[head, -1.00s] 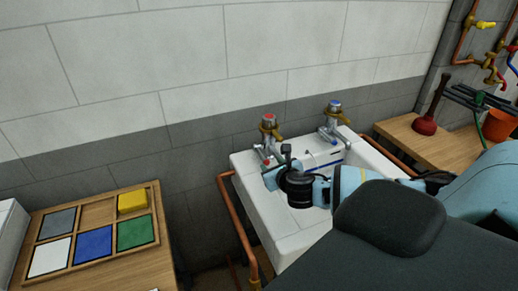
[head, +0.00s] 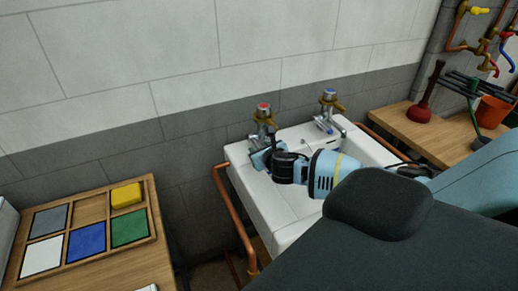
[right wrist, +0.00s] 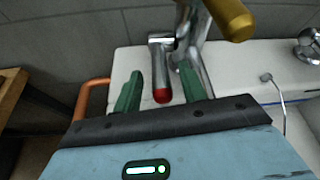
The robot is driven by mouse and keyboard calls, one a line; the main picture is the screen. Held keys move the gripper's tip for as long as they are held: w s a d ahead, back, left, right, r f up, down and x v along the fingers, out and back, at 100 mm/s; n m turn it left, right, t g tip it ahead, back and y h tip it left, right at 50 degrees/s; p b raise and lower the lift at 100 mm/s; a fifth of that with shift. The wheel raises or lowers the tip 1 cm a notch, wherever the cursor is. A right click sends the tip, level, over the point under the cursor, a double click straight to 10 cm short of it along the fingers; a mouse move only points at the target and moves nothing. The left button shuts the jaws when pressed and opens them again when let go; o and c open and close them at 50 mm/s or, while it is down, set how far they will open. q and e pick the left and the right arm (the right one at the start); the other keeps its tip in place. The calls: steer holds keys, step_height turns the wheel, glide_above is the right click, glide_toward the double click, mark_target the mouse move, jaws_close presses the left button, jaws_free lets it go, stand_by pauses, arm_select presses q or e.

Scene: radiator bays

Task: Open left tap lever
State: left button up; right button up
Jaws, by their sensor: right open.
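The left tap (head: 263,112) has a red cap and brass part and stands at the back left of the white basin. In the right wrist view its chrome lever (right wrist: 159,65) ends in a red tip and hangs beside the chrome body, below a brass part (right wrist: 232,16). My right gripper (head: 262,154) is at the left tap, just in front of it. In the right wrist view its green fingers (right wrist: 160,78) are open, one on each side of the lever, with gaps visible. How deep the lever sits between them is unclear. My left gripper is not in view.
The right tap (head: 328,108), with a blue cap, stands farther right on the basin (head: 290,205). A copper pipe (head: 232,215) runs along the basin's left side. A wooden tray (head: 93,205) of coloured blocks is at left. A plunger (head: 422,110) stands on the right bench.

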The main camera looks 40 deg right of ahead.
steer(key=shift+w+d+f, duration=0.1)
steer(key=shift+w, duration=0.15)
jaws_close()
stand_by(0.3)
